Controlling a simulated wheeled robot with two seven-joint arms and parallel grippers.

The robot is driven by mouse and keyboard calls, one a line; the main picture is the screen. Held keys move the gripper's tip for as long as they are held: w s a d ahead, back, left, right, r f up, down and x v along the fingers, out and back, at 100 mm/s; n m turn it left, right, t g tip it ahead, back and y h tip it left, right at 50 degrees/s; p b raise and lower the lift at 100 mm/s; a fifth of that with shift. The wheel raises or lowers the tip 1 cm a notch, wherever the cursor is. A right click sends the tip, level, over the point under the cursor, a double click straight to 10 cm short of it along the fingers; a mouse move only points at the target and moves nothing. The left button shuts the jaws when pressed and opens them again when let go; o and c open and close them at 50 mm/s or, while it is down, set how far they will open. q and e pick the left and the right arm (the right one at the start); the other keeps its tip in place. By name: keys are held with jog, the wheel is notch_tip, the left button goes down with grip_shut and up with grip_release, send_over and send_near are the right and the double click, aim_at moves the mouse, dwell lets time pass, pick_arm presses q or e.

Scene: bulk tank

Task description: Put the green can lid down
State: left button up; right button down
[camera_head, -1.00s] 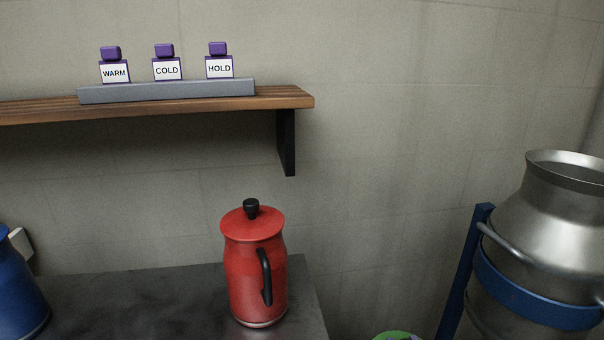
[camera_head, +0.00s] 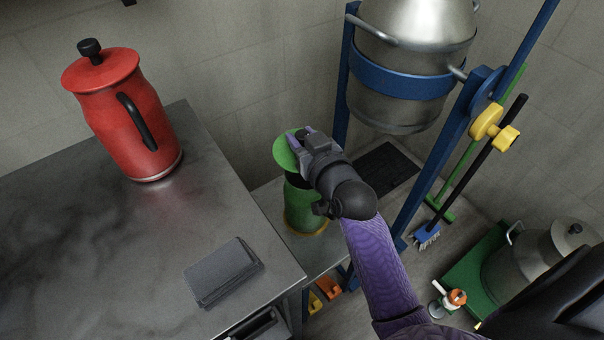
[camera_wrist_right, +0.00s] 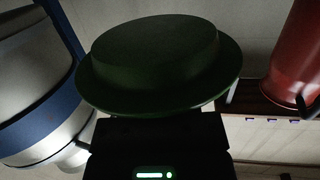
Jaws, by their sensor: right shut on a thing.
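The green can lid (camera_head: 284,153) is a round green disc held by my right gripper (camera_head: 304,141), which is shut on its edge. It also shows in the right wrist view (camera_wrist_right: 158,62) as a dark green raised cap with a wide brim. Below it stands the green can (camera_head: 303,207), upright on a low grey surface beside the counter. The lid is above the can's top; my gripper hides part of the can, and I cannot tell whether they touch. My left gripper is not in view.
A red lidded jug (camera_head: 128,125) stands on the dark counter (camera_head: 90,240), with a folded grey cloth (camera_head: 223,272) near the counter's edge. A steel churn (camera_head: 405,70) in a blue frame (camera_head: 440,155) stands close behind my right gripper. A brush and green mat are at right.

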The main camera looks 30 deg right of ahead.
aim_at(308, 131)
jog(key=shift+h, duration=0.3)
jog(key=w+d+f, duration=0.2)
jog(key=w, duration=0.1)
jog(key=shift+d+b, duration=0.35)
jog(key=shift+b, duration=0.05)
jog(key=shift+w+d+r, duration=0.1)
jog(key=shift+w+d, duration=0.05)
jog(key=shift+w, duration=0.05)
notch_tip(308, 131, down, 10)
jog(key=b, duration=0.6)
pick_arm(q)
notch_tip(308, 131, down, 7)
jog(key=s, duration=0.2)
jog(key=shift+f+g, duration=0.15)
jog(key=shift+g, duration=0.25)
pick_arm(e)
jog(key=shift+c, duration=1.8)
grip_release()
